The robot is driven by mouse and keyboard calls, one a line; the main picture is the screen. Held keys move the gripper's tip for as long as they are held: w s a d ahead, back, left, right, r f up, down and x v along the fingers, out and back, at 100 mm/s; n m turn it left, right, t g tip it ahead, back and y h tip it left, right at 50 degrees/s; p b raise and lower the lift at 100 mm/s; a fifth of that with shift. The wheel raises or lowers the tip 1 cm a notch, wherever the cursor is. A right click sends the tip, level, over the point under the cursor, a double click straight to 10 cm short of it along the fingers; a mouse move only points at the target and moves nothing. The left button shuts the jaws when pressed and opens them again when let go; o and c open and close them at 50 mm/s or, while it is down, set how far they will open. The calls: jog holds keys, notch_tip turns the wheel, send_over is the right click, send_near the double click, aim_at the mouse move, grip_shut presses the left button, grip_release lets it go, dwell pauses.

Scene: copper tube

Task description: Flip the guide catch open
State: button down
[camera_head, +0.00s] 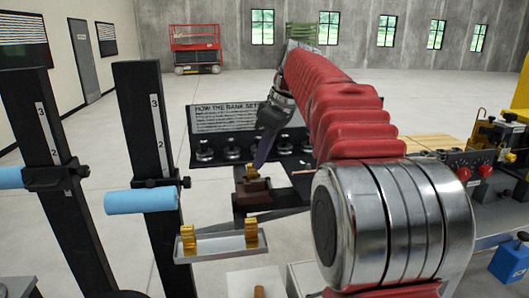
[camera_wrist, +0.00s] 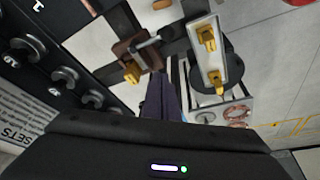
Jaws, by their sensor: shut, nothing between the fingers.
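A brown block (camera_head: 253,191) with yellow-gold pieces sits on a dark bar, just below my gripper (camera_head: 259,164) in the head view. In the wrist view the block (camera_wrist: 127,52) carries a small grey lever or pin (camera_wrist: 146,43) across it, which may be the guide catch. A yellow piece (camera_wrist: 132,72) stands at its near side. My gripper's dark, slim fingers (camera_wrist: 161,82) are shut and empty, pointing at the block. They look close to it; I cannot tell whether they touch. Whether the catch is open or closed is unclear.
A pale tray with two gold clamps (camera_head: 220,244) stands nearer the body. A sign board with several round knobs (camera_head: 235,150) is behind. Two black posts with blue rollers (camera_head: 142,199) stand left. A bench with red knobs (camera_head: 470,172) is right.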

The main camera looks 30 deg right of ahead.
aim_at(269, 181)
jog(key=shift+s+d+f, duration=0.2)
jog(key=shift+s+f, duration=0.05)
jog(key=shift+f, duration=0.85)
jog(key=shift+s+d+f, duration=0.2)
jog(key=shift+f, duration=0.95)
jog(key=shift+s+d+f, duration=0.2)
jog(key=shift+s+f, duration=0.05)
jog(key=shift+f, duration=0.85)
jog(key=shift+d, duration=0.2)
